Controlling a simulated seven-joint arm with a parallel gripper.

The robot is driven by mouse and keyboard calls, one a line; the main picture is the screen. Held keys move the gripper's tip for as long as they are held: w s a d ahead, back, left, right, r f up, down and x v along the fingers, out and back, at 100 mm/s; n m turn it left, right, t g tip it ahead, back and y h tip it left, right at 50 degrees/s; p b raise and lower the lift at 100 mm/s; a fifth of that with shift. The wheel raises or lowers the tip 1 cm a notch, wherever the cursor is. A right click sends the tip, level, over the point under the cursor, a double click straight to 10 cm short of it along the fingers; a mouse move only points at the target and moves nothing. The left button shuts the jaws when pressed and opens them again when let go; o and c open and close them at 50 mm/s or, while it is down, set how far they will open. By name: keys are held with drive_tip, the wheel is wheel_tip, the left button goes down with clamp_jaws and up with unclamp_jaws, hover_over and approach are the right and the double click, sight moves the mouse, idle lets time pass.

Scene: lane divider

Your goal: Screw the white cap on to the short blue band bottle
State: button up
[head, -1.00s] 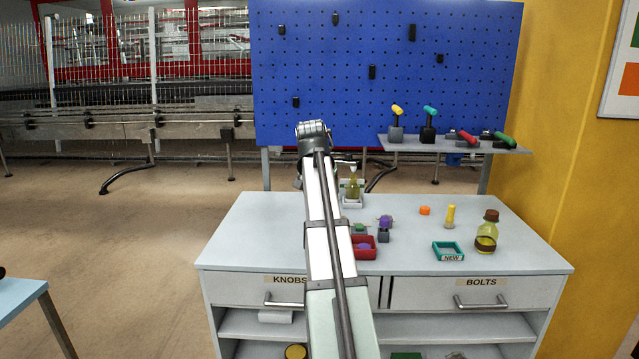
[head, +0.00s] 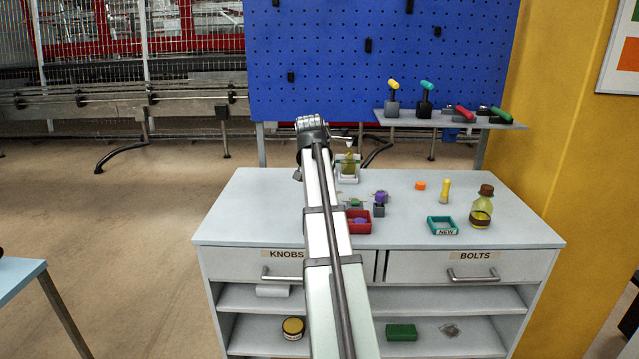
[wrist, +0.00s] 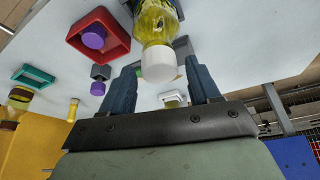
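In the wrist view a clear bottle with yellow content (wrist: 155,22) stands on the pale worktop, cut off by the top edge. A white cap (wrist: 159,62) sits at its mouth end; how tightly it is on, I cannot tell. In the head view my arm hides the gripper and this bottle.
A red tray (head: 367,227) with a purple knob (wrist: 94,36) is near the bottle. A teal tray (head: 430,230), a brown-capped bottle (head: 481,206) and a yellow peg (head: 445,191) stand right. Another yellow bottle (head: 348,163) stands in a white holder at the back.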

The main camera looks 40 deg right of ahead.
drive_tip(key=c, duration=0.9)
drive_tip(key=shift+o, duration=0.2)
drive_tip(key=shift+m+g, duration=0.3)
drive_tip(key=shift+m, duration=0.6)
drive_tip(key=shift+w, duration=0.1)
drive_tip(key=shift+m+g, duration=0.3)
drive_tip(key=shift+m, duration=0.5)
drive_tip(key=shift+h, duration=0.3)
drive_tip(key=shift+m+g, duration=0.3)
drive_tip(key=shift+m, duration=0.6)
drive_tip(key=shift+w+m+g, duration=0.15)
drive_tip(key=shift+m+g, duration=0.15)
drive_tip(key=shift+m, duration=0.5)
